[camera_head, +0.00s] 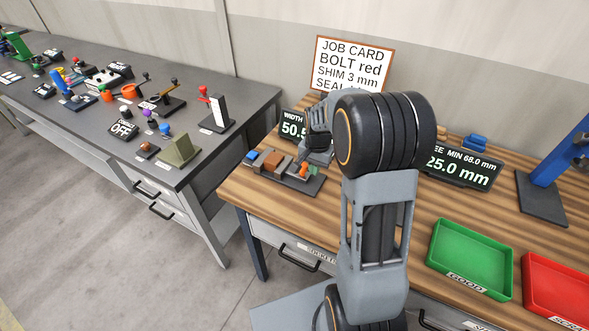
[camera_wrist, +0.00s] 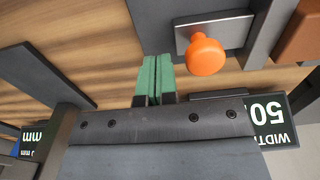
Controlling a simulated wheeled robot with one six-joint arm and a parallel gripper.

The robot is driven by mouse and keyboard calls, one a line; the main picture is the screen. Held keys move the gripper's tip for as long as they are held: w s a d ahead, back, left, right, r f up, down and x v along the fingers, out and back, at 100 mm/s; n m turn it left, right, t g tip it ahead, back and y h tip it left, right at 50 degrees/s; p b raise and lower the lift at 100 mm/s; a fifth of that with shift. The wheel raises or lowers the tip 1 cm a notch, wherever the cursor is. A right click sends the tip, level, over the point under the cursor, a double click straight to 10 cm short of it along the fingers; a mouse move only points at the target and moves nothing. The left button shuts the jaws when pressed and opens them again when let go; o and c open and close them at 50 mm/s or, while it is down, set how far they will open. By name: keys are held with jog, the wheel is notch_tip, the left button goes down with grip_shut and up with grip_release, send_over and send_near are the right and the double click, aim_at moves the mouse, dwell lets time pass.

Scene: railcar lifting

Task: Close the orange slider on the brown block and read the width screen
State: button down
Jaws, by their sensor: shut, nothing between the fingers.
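The orange slider knob (camera_head: 304,169) stands on a dark gauge base (camera_head: 311,184) on the wooden bench, right of the brown block (camera_head: 269,160). In the wrist view the orange knob (camera_wrist: 207,55) sits on a grey plate, with a dark jaw between it and the brown block (camera_wrist: 300,36). In the wrist view the screen (camera_wrist: 270,121) is upside down and shows "50". My gripper (camera_wrist: 155,62) has its green fingers shut and empty, beside the knob.
A second screen (camera_head: 462,166) reading "25.0 mm" stands right of my arm. Green (camera_head: 472,257) and red (camera_head: 556,290) trays lie at the front right. A job card (camera_head: 352,66) stands at the back. A grey table (camera_head: 140,110) with several controls is at left.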

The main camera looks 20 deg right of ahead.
notch_tip(320, 180, up, 7)
jog(key=p, duration=0.5)
jog(key=shift+s, duration=0.1)
dwell(0.6)
jog(key=s+a+r+n+t, duration=0.2)
jog(key=s+a+r+n, duration=0.2)
jog(key=s, duration=0.4)
jog(key=s+a+r+n+t, duration=0.2)
jog(key=s+a+r+n, duration=0.3)
jog(key=s+r, duration=0.2)
jog(key=shift+s+r+t, duration=0.2)
jog(key=shift+s+t, duration=0.2)
jog(key=shift+s, duration=0.45)
jog(key=shift+a+n, duration=0.1)
jog(key=shift+n, duration=0.2)
dwell(0.4)
